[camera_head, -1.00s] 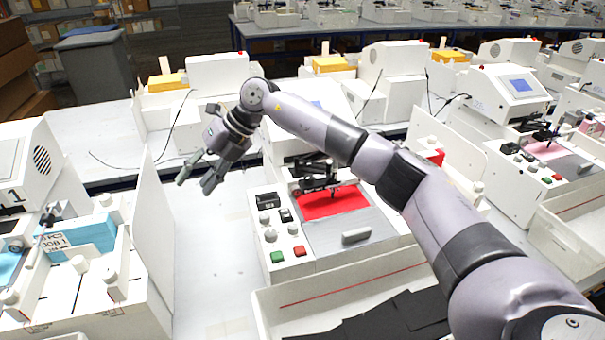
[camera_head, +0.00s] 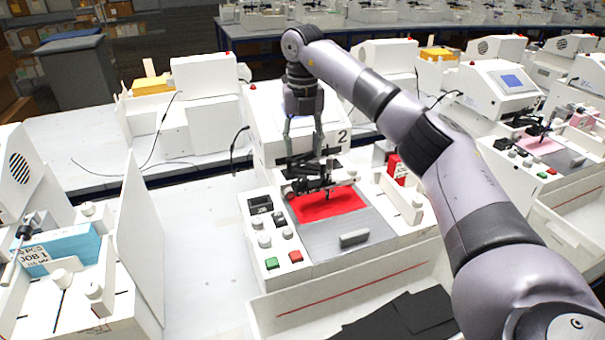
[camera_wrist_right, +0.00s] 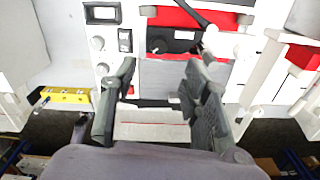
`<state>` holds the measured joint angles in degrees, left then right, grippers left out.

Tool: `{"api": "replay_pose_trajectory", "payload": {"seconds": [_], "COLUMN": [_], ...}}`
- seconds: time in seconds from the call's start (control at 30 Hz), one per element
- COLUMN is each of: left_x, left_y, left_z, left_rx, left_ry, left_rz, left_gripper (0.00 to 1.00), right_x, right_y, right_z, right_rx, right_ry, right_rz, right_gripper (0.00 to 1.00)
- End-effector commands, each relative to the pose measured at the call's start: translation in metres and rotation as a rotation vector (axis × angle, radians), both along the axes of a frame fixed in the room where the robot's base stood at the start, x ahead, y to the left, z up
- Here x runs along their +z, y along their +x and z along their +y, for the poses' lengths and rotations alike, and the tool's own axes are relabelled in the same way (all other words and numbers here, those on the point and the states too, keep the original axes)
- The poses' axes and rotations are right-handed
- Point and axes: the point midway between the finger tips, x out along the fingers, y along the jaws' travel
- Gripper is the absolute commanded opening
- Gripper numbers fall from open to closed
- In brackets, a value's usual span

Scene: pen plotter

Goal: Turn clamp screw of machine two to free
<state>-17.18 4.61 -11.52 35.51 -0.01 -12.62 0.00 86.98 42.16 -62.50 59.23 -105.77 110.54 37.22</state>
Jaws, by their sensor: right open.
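Machine two (camera_head: 357,257), marked with a 2, stands in the middle of the head view. Its black pen carriage (camera_head: 312,184) sits over a red sheet (camera_head: 330,205). My right gripper (camera_head: 303,152) points down above the carriage, open and empty. In the right wrist view the open fingers (camera_wrist_right: 160,63) straddle the area just in front of the carriage (camera_wrist_right: 176,40). A dark round knob (camera_wrist_right: 158,45) shows on the carriage; I cannot tell for certain that it is the clamp screw. No contact is visible. My left gripper is out of view.
Green (camera_head: 272,263) and red (camera_head: 296,256) buttons and white knobs lie left of the bed. A white tray (camera_head: 285,312) with black sheets is nearest. Another machine stands left with a blue pack (camera_head: 58,252).

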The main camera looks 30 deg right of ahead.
Motion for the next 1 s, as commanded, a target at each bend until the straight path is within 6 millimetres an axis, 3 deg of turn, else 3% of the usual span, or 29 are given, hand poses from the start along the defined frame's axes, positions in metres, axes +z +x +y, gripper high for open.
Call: {"api": "replay_pose_trajectory", "payload": {"seconds": [0.2, 0.43, 0.87, 1.0], "left_x": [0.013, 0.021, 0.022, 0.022], "left_y": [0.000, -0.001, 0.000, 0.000], "left_z": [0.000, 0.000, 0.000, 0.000], "left_rx": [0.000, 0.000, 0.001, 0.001], "left_ry": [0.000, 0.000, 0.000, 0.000], "left_rz": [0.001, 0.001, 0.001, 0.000], "left_gripper": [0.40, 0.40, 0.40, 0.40], "right_x": [-0.045, -0.079, -0.090, -0.090], "right_y": [-0.001, 0.000, 0.000, 0.000], "right_z": [0.000, 0.001, 0.001, 0.001], "right_rx": [0.000, 0.001, 0.001, 0.001], "right_ry": [0.000, 0.002, 0.001, 0.001], "right_rz": [0.003, 0.001, -0.002, -0.002], "right_gripper": [0.43, 0.43, 0.43, 0.34]}}
